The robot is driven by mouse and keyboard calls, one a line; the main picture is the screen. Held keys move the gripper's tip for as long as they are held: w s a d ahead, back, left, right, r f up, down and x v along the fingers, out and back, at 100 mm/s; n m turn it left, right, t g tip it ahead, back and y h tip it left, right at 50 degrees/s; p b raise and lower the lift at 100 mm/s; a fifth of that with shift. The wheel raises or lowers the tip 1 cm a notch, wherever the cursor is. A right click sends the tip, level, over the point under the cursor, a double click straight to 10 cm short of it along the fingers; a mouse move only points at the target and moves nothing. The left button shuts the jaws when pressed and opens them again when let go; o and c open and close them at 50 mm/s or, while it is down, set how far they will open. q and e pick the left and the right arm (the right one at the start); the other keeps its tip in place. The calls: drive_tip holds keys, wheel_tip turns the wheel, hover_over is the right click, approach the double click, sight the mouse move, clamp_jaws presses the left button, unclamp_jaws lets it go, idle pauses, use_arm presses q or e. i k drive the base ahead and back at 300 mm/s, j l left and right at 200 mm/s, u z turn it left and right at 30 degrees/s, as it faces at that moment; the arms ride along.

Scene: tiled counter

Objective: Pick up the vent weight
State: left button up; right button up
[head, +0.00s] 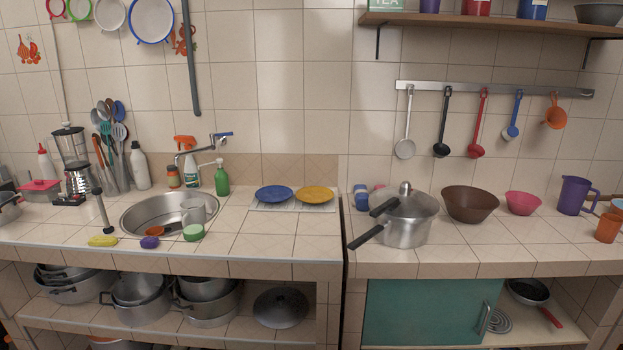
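A silver pressure cooker (405,232) stands on the right counter, left of a brown bowl. Its lid is on, and two black handles point to the left. A small metal knob, which looks like the vent weight (405,187), sits upright on top of the lid. It is small in the picture, and its details cannot be made out. Neither of my grippers is in the head view.
A brown bowl (470,204) and a pink bowl (523,203) stand to the right of the cooker. Blue and pink items (361,198) sit behind its left side. Ladles hang from a rail (495,89) above. The tiles in front of the bowls are clear.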

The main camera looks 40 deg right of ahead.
sight(405, 187)
drive_tip(key=i+j+z, duration=0.1)
drive_tip(key=i+j, duration=0.2)
drive_tip(key=i, duration=0.2)
drive_tip(key=i+j+z, duration=0.1)
drive_tip(key=i+j, duration=0.3)
drive_tip(key=i+j+z, duration=0.25)
drive_tip(key=z, duration=0.25)
drive_tip(key=i+j+z, duration=0.15)
drive_tip(key=j+z, duration=0.15)
drive_tip(key=z, duration=0.15)
drive_tip(key=i+j+z, duration=0.15)
drive_tip(key=j+z, duration=0.2)
drive_tip(key=z, duration=0.15)
drive_tip(key=j+z, duration=0.5)
drive_tip(key=i+j+z, duration=0.1)
drive_tip(key=j+z, duration=0.8)
drive_tip(key=j, duration=0.25)
drive_tip(key=k+j+z, duration=0.1)
drive_tip(key=j+z, duration=0.4)
drive_tip(key=i+l+u, duration=0.1)
drive_tip(key=l, duration=0.25)
drive_tip(key=i+l, duration=0.3)
drive_tip(key=i+l+u, duration=0.15)
drive_tip(key=l, duration=0.2)
drive_tip(key=i+l+u, duration=0.1)
drive_tip(key=l, duration=0.25)
drive_tip(key=i, duration=0.1)
